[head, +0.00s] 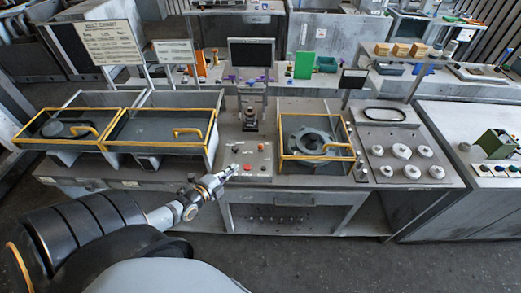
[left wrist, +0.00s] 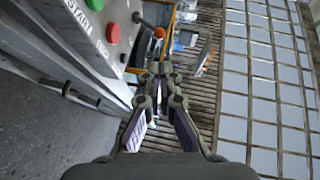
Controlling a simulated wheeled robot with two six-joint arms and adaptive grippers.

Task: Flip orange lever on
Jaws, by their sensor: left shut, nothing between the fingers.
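The orange ball knob (left wrist: 159,32) of a lever shows in the left wrist view, on a thin stalk beside the grey control panel (left wrist: 92,38). I cannot clearly pick out the lever in the head view. My left gripper (head: 229,172) reaches from the lower left to the front of the control panel (head: 258,153) in the head view. In the left wrist view its fingertips (left wrist: 158,68) are together and empty, just below the orange knob in the picture; I cannot tell if they touch it. My right gripper is not in view.
The panel carries a green button (left wrist: 95,4) and a red button (left wrist: 113,33). Yellow-framed bins (head: 163,111) stand left of the panel, a yellow-framed housing fixture (head: 284,158) right of it. A monitor (head: 251,52) stands behind. Grey floor lies in front.

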